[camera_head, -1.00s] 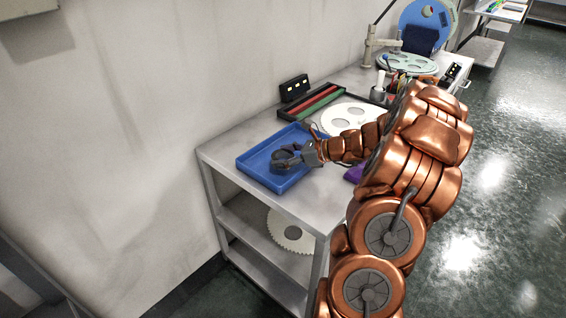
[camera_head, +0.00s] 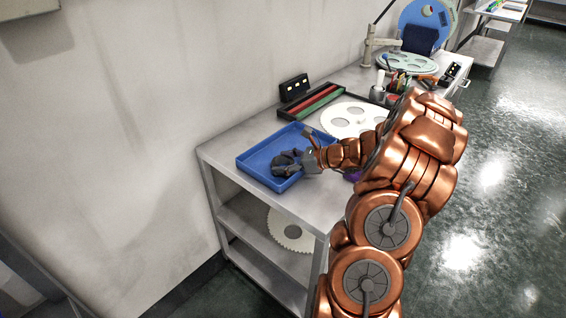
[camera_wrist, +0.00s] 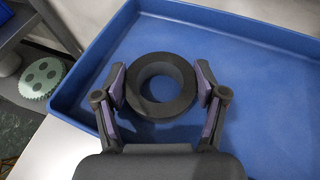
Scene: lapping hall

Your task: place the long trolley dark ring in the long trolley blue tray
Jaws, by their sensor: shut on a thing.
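The dark ring (camera_wrist: 161,108) is between the two fingers of my gripper (camera_wrist: 161,92) in the wrist view, and the fingers are shut on its sides. The ring is over or in the blue tray (camera_wrist: 235,100), near its front wall; I cannot tell whether it touches the floor. In the head view, the blue tray (camera_head: 262,152) lies on the trolley's top shelf at its near end. My gripper (camera_head: 284,160) reaches into the tray from the right, and the ring is hard to tell apart from the dark fingers there.
The grey trolley (camera_head: 310,198) stands against the wall. Behind the tray are a dark case with red and green strips (camera_head: 320,101), a black box (camera_head: 294,87) and a white disc (camera_head: 352,113). A toothed disc (camera_head: 290,230) is on the shelf below.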

